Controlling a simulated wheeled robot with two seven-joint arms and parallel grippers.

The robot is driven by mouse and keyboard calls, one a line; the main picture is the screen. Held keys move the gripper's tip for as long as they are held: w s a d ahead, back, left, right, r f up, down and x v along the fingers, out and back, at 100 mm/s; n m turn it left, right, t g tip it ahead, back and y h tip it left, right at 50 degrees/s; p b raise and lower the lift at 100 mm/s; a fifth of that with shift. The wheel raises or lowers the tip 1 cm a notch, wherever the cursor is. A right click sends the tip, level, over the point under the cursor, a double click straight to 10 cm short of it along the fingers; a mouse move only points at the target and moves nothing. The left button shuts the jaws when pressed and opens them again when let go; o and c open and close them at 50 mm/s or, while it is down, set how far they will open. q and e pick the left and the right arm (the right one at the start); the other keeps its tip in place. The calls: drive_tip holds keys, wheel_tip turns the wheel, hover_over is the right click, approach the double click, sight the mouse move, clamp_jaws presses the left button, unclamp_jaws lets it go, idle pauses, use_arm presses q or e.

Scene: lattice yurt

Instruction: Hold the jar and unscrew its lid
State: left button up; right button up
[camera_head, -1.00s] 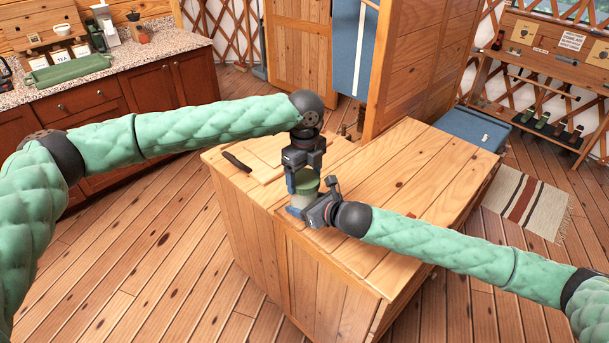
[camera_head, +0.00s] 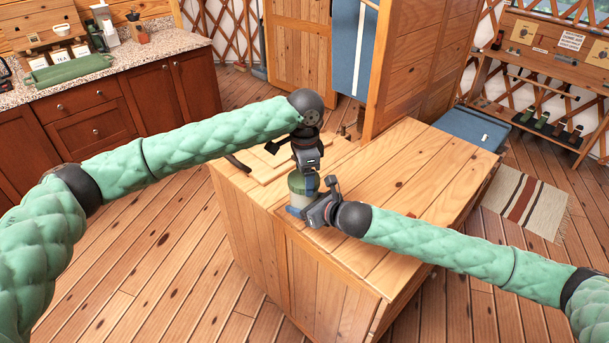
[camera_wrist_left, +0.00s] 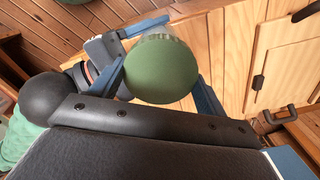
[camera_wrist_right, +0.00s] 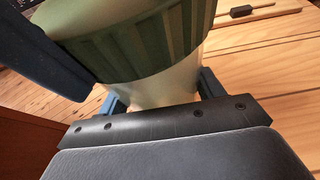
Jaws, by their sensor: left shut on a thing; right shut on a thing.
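The jar (camera_head: 296,202), pale and translucent, stands upright near the corner of the wooden cabinet top (camera_head: 400,190). Its green lid (camera_head: 297,183) sits on the jar and shows as a round disc in the left wrist view (camera_wrist_left: 162,70). My left gripper (camera_head: 303,184) points down from above and is shut on the lid, one finger on each side. My right gripper (camera_head: 308,208) comes in from the right, low, and is shut on the jar's body. The right wrist view shows the ribbed lid edge (camera_wrist_right: 140,45) above the pale body (camera_wrist_right: 165,85). Whether a gap exists under the lid cannot be told.
A light wooden board (camera_head: 268,172) and a dark-handled object (camera_head: 238,163) lie behind the jar on the cabinet top. The cabinet top right of the jar is clear. A tall wooden cupboard (camera_head: 420,70) stands behind it.

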use_arm(q)
drive_tip(key=n, duration=0.4)
drive_tip(key=shift+r, duration=0.1)
drive_tip(key=shift+d, duration=0.1)
drive_tip(key=shift+r, duration=0.2)
idle(0.4)
drive_tip(key=shift+r, duration=0.7)
drive_tip(key=shift+r, duration=0.25)
